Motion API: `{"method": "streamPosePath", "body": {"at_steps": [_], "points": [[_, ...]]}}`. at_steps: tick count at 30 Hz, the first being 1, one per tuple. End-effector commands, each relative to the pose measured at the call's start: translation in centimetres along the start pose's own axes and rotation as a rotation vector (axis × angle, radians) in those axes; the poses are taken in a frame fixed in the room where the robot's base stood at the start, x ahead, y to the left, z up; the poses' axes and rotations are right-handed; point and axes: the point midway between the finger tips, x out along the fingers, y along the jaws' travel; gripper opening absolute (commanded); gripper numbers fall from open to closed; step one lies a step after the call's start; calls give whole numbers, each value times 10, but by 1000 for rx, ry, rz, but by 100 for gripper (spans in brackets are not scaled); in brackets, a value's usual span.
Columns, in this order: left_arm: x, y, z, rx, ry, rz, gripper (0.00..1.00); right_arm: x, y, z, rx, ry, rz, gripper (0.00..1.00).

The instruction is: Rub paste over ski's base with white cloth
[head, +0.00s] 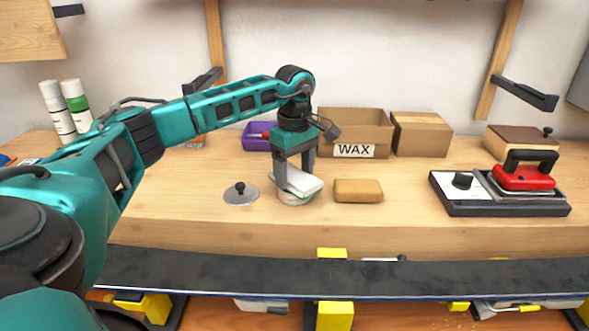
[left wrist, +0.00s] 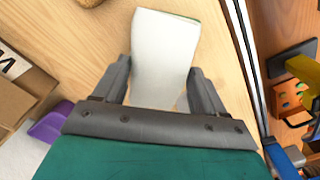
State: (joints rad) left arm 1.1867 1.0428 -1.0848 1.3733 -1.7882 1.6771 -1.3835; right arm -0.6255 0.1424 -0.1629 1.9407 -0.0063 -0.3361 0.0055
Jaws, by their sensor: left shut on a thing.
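My left gripper (head: 294,176) points down over the bench and is shut on the white cloth (head: 304,183). In the left wrist view the cloth (left wrist: 165,58) lies folded between the two fingers. Under the cloth is a low round tin (head: 297,200), mostly hidden; the cloth is at its top, and I cannot tell whether it touches paste inside. A round grey lid with a dark knob (head: 241,194) lies to the left. The ski (head: 350,277) runs along the bench front, its dark base facing up. My right gripper is not in view.
A tan block (head: 358,191) lies just right of the tin. An open WAX box (head: 353,125), a closed carton (head: 421,134) and a purple tray (head: 256,137) stand behind. A red iron (head: 524,177) is at right. Yellow supports (head: 334,314) show below the ski.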

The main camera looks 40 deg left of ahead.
Motion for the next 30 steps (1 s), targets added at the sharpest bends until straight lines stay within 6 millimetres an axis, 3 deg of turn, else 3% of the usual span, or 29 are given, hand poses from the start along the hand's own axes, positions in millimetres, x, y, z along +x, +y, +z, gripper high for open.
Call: {"method": "streamPosePath", "body": {"at_steps": [13, 30], "points": [[-2, -1, 1, 1, -1, -5, 47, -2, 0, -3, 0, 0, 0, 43], [-48, 0, 0, 1, 0, 0, 47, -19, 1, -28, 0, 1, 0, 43]]}}
